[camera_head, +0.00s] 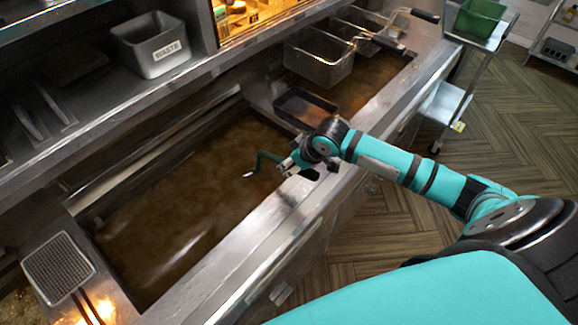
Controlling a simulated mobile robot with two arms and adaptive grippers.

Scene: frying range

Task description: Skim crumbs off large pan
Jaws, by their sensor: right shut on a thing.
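The large pan (175,215) is a long steel vat of cloudy brown oil in the counter. My right gripper (291,162) is over its near right edge, shut on a tool with a curved dark green handle (265,159). The tool reaches left over the oil and a short silvery part (250,173) shows at its end; any part beyond that cannot be made out. Separate crumbs are not clear in the brown surface. A square mesh skimmer (57,268) lies at the lower left, beside the pan. My left gripper is out of view.
A steel bin marked WASTE (150,45) stands on the back shelf. A small dark tray (305,106) sits right of the pan. Wire baskets (318,60) hang over a second oil vat (372,80). A cart with a green container (480,17) stands at the upper right.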

